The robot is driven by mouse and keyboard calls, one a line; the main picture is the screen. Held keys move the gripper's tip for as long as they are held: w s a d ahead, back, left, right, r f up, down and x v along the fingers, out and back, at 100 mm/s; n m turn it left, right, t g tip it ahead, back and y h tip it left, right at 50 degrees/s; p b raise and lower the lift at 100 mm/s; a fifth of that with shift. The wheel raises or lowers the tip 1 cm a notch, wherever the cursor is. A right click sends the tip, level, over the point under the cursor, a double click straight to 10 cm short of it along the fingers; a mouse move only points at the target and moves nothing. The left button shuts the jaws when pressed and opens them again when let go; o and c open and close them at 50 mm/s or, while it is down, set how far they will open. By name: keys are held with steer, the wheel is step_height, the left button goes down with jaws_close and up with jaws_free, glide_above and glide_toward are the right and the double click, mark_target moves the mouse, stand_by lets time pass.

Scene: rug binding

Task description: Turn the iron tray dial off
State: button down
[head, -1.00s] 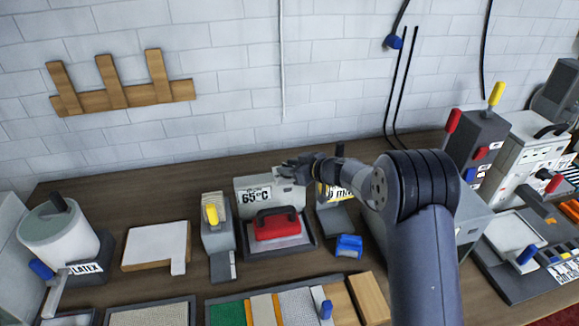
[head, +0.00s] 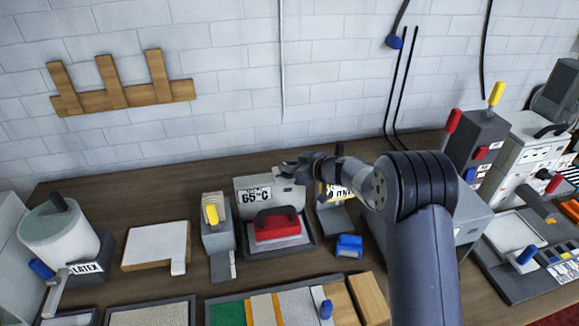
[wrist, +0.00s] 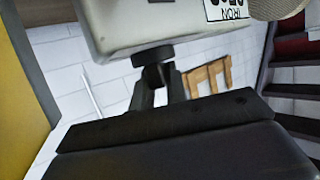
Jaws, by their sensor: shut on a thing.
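The iron tray's light grey box (head: 246,184) carries a "65°C" label and stands at the back of the bench. The red iron (head: 277,228) rests on the dark tray in front of it. In the wrist view the box (wrist: 115,22) fills the top, with its black dial (wrist: 154,54) on the face toward me. My gripper (wrist: 158,78) is shut on the dial, a finger on each side. In the head view my gripper (head: 291,170) reaches the box's upper right from the right, and it hides the dial there. The dial's pointer setting cannot be read.
A yellow-handled grey device (head: 217,232) stands left of the tray. A blue block (head: 349,246) lies to the right in front. A latex pot (head: 62,238) is at far left. Lever machines (head: 475,140) crowd the right. The wall is close behind.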

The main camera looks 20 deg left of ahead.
steer(key=shift+n+g, duration=0.6)
steer(key=shift+g, duration=0.1)
steer(key=c, duration=1.4)
jaws_free()
step_height(320, 180, up, 10)
steer(key=shift+r+b, duration=0.1)
steer(key=shift+b, duration=0.45)
